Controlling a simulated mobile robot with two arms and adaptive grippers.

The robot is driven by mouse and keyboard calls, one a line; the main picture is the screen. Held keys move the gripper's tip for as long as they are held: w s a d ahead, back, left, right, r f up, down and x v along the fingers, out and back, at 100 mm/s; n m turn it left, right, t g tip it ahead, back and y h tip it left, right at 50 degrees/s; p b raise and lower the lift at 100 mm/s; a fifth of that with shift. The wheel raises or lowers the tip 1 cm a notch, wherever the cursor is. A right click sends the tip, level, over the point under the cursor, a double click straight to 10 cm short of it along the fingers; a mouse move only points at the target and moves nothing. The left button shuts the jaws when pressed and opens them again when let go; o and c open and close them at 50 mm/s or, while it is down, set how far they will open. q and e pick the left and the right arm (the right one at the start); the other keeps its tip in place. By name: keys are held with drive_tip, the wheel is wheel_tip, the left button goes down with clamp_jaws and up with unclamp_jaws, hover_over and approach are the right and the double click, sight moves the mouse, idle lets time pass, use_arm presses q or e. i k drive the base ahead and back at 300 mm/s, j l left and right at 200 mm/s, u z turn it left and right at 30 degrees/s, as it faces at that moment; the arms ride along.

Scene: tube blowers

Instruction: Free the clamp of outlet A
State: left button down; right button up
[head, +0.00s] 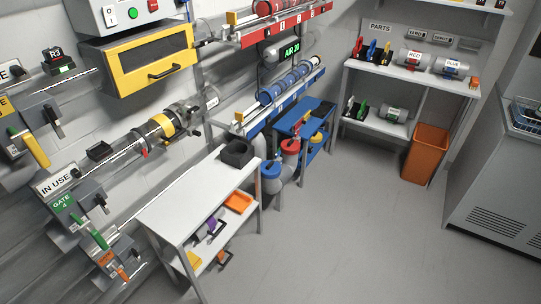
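No label reading outlet A can be made out in the head view, so I cannot tell which clamp belongs to it. Several levers sit on the wall fittings at the left: a yellow lever (37,149), a black lever (53,118), a green lever (99,239) and an orange lever (123,274). A clear tube (128,142) with a yellow collar (160,125) and a red band (143,152) runs along the wall. Whether any clamp is locked is too small to tell. Neither of my grippers is in view.
A white table (185,205) with a black tray (237,152) stands below the tube. A yellow-framed cabinet (152,65) hangs above. A parts shelf (410,77), an orange bin (426,152) and a grey cabinet (495,180) stand further right. The middle floor is clear.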

sight(277, 154)
drive_tip(key=i+l+u, duration=0.15)
drive_tip(key=u, duration=0.3)
drive_tip(key=i+l+u, duration=0.25)
drive_tip(key=u, duration=0.15)
drive_tip(key=i, duration=0.1)
